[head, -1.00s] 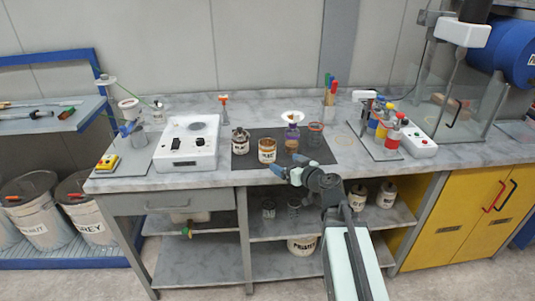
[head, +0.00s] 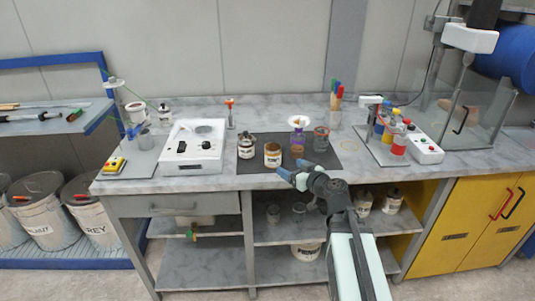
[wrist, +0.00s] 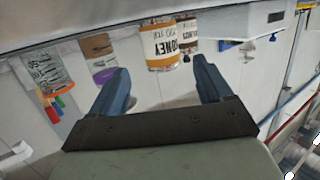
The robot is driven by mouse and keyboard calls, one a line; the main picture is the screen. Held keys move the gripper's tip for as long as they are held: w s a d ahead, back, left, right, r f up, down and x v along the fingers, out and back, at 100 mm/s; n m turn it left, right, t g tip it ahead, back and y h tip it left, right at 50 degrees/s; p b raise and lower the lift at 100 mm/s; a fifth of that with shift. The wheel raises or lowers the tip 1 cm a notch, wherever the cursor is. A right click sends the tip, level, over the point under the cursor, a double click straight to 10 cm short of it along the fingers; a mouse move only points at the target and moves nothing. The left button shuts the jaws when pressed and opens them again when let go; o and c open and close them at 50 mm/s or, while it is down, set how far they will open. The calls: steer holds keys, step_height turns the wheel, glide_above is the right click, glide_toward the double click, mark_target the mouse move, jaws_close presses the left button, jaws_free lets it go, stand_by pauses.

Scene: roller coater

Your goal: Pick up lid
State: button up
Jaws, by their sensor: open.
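I cannot pick out a separate loose lid for certain. A closed tin (head: 247,147) with a dark-and-white label stands upright on the dark mat (head: 262,167), and its top looks covered. My gripper (head: 288,168) is open and empty at the front edge of the mat, apart from the tins. Its two blue fingers also show in the wrist view (wrist: 160,66).
A white device (head: 192,148) is to the left. The bench front edge is close to my gripper.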

steer(key=c, duration=0.5)
